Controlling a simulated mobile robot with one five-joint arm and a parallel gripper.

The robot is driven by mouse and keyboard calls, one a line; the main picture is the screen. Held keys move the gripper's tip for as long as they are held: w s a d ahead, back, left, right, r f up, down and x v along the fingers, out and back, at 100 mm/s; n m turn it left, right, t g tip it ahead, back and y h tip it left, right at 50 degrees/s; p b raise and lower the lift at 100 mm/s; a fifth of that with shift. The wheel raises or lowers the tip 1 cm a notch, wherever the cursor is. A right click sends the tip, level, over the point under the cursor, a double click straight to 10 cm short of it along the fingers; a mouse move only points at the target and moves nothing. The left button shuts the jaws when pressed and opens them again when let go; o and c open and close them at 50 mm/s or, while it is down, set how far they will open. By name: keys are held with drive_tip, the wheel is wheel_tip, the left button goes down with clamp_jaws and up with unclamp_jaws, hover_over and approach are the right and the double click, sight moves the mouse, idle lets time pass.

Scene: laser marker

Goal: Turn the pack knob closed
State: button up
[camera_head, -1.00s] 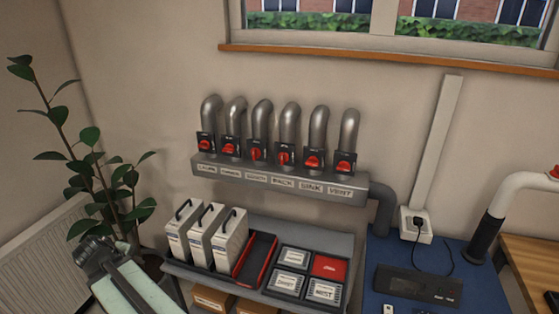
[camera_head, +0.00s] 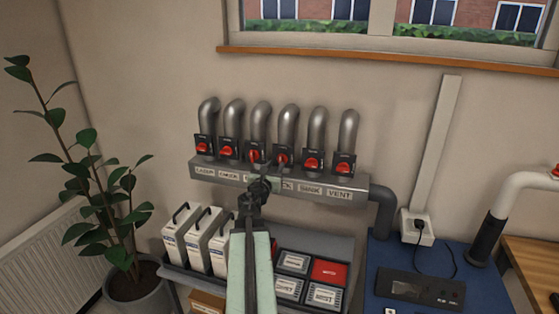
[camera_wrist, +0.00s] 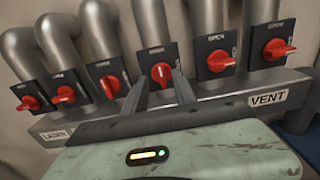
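The pack knob (camera_head: 281,158) is the red handle on the fourth black plate from the left, above a label partly covered by my gripper. In the wrist view the pack knob (camera_wrist: 161,73) has its handle roughly upright. My gripper (camera_head: 279,170) is raised in front of the manifold, close to this knob. In the wrist view the two fingers of my gripper (camera_wrist: 161,84) are apart, one on each side of the knob in the picture. Whether they touch it cannot be told.
The sink knob (camera_wrist: 220,61) and vent knob (camera_wrist: 277,48) are to the right, with more red knobs to the left. The grey manifold (camera_wrist: 225,108) runs below them. White canisters (camera_head: 190,230) and a tray with a red block (camera_head: 329,270) stand on the shelf underneath.

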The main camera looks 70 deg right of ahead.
sight(281, 158)
drive_tip(key=d, duration=0.6)
drive_tip(key=shift+w, duration=0.25)
drive_tip(key=shift+c, duration=0.3)
clamp_jaws()
drive_tip(key=shift+d, duration=0.1)
drive_tip(key=shift+s, duration=0.1)
